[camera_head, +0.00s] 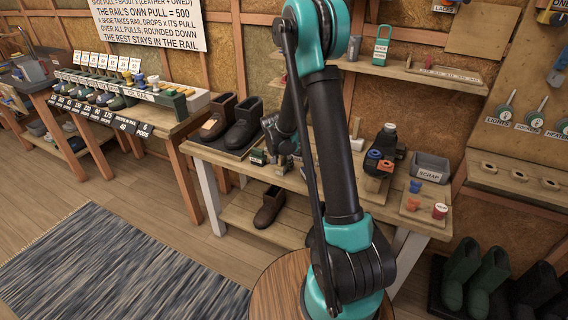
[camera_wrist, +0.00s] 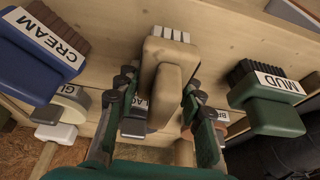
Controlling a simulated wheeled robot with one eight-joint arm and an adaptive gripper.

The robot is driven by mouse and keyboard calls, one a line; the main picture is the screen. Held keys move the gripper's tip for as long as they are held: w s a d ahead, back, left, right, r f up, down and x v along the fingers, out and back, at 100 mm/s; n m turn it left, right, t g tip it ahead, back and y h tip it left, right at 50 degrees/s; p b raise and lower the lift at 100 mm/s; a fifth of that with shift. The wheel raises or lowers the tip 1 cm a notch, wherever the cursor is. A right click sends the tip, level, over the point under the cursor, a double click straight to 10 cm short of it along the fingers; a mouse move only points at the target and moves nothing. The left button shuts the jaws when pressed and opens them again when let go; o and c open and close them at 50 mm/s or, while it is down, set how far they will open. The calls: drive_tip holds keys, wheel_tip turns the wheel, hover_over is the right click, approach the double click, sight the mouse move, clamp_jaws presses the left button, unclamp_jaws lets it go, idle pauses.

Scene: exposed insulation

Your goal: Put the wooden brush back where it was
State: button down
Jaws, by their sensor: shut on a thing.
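The wooden brush (camera_wrist: 172,80) is in the middle of the wrist view, with a pale wood body and white bristles pointing to the top of the picture. My gripper (camera_wrist: 158,92) has its two fingers on either side of the body and is shut on it. The brush is over or against a pale wooden surface (camera_wrist: 115,22); I cannot tell whether it touches it. In the head view my gripper (camera_head: 277,142) is partly hidden behind my arm, above the left part of the workbench (camera_head: 232,166). The brush cannot be made out there.
In the wrist view a blue CREAM brush (camera_wrist: 35,62) is left and a green MUD brush (camera_wrist: 268,112) right. Other labelled items sit close below the held brush. In the head view dark boots (camera_head: 243,122) stand left of my gripper, and a SCRAP bin (camera_head: 431,165) stands right.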

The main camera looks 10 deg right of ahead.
drive_tip(key=c, duration=1)
unclamp_jaws()
drive_tip(key=shift+f, duration=0.1)
drive_tip(key=shift+o, duration=0.2)
drive_tip(key=v, duration=1.2)
drive_tip(key=shift+s+d, duration=0.1)
drive_tip(key=s+d+n+y, duration=0.1)
drive_tip(key=s+d+n, duration=0.1)
drive_tip(key=s, duration=1.2)
drive_tip(key=s+d+f+n+y, duration=0.1)
drive_tip(key=s+d+n, duration=0.2)
drive_tip(key=s, duration=1.1)
drive_tip(key=shift+f+n+t, duration=0.15)
drive_tip(key=shift+n+t, duration=0.25)
drive_tip(key=shift+n, duration=0.7)
drive_tip(key=shift+d, duration=0.2)
